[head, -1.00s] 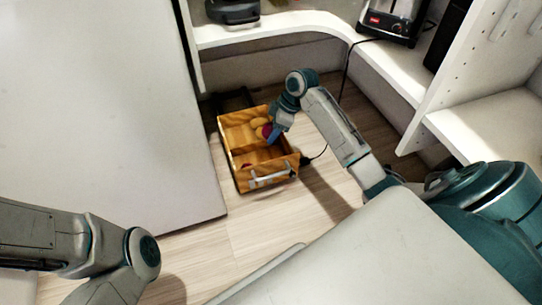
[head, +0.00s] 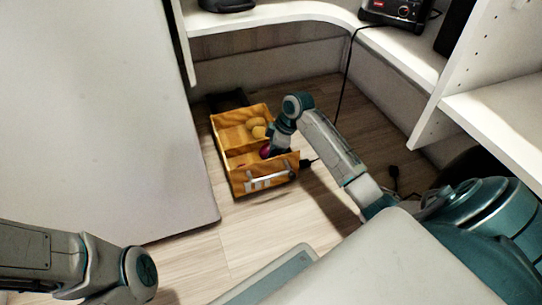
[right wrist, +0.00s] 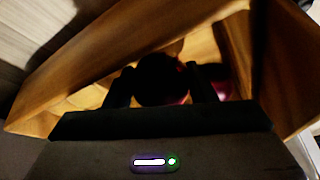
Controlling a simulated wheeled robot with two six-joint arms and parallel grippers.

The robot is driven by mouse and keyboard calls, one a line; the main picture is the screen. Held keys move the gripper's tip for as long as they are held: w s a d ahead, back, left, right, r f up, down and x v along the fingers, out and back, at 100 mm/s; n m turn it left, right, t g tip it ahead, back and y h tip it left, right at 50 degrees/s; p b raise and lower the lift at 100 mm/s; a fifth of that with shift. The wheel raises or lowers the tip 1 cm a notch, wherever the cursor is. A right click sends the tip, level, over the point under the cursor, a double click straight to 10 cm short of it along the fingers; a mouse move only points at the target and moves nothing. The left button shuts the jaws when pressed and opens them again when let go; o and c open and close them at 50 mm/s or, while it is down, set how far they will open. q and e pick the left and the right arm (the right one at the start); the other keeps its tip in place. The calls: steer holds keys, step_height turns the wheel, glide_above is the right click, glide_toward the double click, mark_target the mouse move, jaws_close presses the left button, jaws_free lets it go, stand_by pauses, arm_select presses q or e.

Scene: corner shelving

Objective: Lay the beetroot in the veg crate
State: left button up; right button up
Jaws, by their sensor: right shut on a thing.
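The veg crate (head: 252,173) is a wooden box with a divider and a metal handle on its front, standing on the floor. My right gripper (head: 276,150) reaches down into its front part, near the right side. It is shut on the beetroot (head: 265,151), a dark red-purple round thing at crate level. In the right wrist view the beetroot (right wrist: 162,80) is a dark round shape between the two fingers, with the crate wall (right wrist: 85,65) close by. Whether it touches the crate's bottom is hidden. My left gripper is out of view.
Yellow, potato-like things (head: 257,127) lie in the crate's back compartment. A pink-purple patch (right wrist: 190,95) shows beyond the fingers. A white panel (head: 100,110) stands left of the crate, and white shelving (head: 290,13) runs behind. A black cable (head: 346,85) hangs at the back right.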

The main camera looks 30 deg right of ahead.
steer(key=shift+f, duration=0.15)
steer(key=shift+f+p, duration=0.5)
steer(key=shift+p, duration=0.05)
steer(key=o, duration=1)
steer(key=shift+f, duration=0.1)
